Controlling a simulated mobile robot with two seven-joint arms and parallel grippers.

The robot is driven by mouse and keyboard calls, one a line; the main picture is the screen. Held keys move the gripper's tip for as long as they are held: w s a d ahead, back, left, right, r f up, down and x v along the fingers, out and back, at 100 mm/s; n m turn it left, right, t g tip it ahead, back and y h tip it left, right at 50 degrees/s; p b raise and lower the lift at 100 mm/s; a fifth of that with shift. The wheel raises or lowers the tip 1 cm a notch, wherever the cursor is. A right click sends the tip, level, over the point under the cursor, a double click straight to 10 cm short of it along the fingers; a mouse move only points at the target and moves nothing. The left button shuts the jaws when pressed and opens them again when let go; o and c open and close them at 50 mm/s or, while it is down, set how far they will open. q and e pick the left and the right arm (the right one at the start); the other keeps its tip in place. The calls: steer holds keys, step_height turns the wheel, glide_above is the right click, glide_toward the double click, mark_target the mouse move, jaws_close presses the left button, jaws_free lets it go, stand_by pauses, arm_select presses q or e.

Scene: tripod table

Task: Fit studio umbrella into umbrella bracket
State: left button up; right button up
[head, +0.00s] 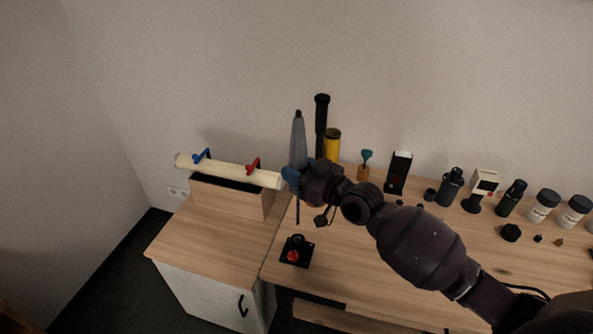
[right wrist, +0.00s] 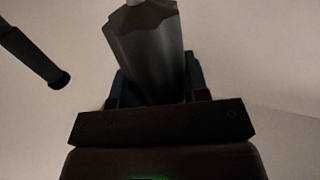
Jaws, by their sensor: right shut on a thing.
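The studio umbrella (head: 298,138) is folded and grey, and stands about upright in the head view with its thin dark shaft pointing down. My right gripper (head: 291,176) is shut on it. The grey canopy (right wrist: 147,55) also shows between the fingers of the right gripper (right wrist: 158,88) in the right wrist view. A small black fixture with a red part (head: 296,251), seemingly the umbrella bracket, sits on the table near its left front edge. The shaft's lower end appears above and apart from it. My left gripper is not in view.
A cream roll (head: 228,171) with blue and red clamps lies on a wooden stand at left. A black rod (head: 321,125) and yellow cylinder (head: 332,146) stand behind my gripper. Several items, including a black-and-white box (head: 398,173), line the back. The table (head: 350,268) is bare right of the fixture.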

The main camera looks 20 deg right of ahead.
steer(key=shift+w+a, duration=0.1)
steer(key=shift+f+b, duration=0.65)
steer(key=shift+f, duration=0.1)
step_height(320, 180, down, 2)
steer(key=shift+f+b, duration=0.1)
steer(key=shift+b, duration=0.7)
steer(key=shift+f+b, duration=0.75)
steer(key=shift+f, duration=0.25)
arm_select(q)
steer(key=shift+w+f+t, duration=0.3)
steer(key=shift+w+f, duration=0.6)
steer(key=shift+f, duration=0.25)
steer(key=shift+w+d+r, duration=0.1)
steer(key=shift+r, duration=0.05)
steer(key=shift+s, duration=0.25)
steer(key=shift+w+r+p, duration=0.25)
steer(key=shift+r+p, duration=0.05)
